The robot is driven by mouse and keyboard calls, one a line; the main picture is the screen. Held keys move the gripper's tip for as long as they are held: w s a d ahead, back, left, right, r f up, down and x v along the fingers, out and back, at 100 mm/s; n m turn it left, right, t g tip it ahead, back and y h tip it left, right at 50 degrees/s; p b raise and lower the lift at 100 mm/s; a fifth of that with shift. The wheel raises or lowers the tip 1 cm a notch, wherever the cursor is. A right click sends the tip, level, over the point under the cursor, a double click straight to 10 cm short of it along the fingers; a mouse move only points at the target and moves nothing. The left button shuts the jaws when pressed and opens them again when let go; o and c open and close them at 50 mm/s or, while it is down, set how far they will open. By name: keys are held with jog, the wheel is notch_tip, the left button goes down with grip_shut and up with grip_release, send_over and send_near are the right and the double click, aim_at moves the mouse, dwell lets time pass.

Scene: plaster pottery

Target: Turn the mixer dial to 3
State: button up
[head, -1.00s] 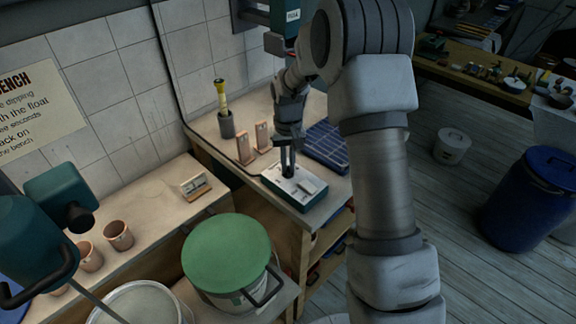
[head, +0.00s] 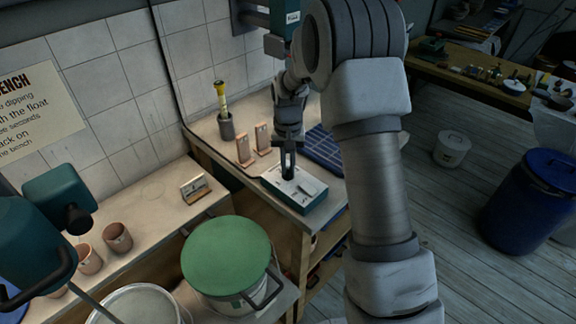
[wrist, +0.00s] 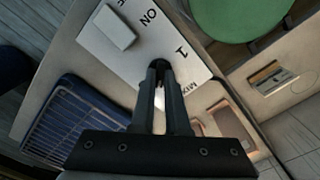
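The mixer control box (head: 300,205) is teal with a white top panel and stands on the bench near its front right corner. In the wrist view its white panel (wrist: 190,48) shows the printed marks "ON", "1" and part of "MIX". A pale raised block (wrist: 115,27), like a switch, sits beside "ON". My gripper (wrist: 160,70) points down at the panel, its two fingers close together on a small dark dial (wrist: 160,63). The fingers hide most of the dial, and I cannot read its pointer. The head view shows my gripper (head: 288,176) at the panel too.
A blue ribbed tray (head: 325,148) lies right behind the box. Two terracotta-coloured stands (head: 243,150) and a dark holder with a yellow tool (head: 226,125) are behind left. A green-lidded bucket (head: 226,252) stands in front.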

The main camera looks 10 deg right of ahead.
aim_at(288, 170)
jog(key=o, duration=0.4)
notch_tip(288, 170, up, 18)
jog(key=shift+f+p, duration=0.25)
jog(key=shift+p, duration=0.2)
jog(key=s+r+n+t, duration=0.1)
jog(key=s+r, duration=0.3)
jog(key=s, duration=0.3)
jog(key=s+r+t, duration=0.2)
jog(key=s+r, duration=0.3)
jog(key=s, duration=0.3)
jog(key=s+f+t, duration=0.1)
jog(key=s, duration=0.3)
jog(key=s+f+n, duration=0.1)
jog(key=s, duration=0.4)
jog(key=s+f+n+t, duration=0.1)
jog(key=s, duration=0.4)
jog(key=shift+s+d+f+t, duration=0.1)
jog(key=shift+s+d+t, duration=0.1)
jog(key=shift+t, duration=0.1)
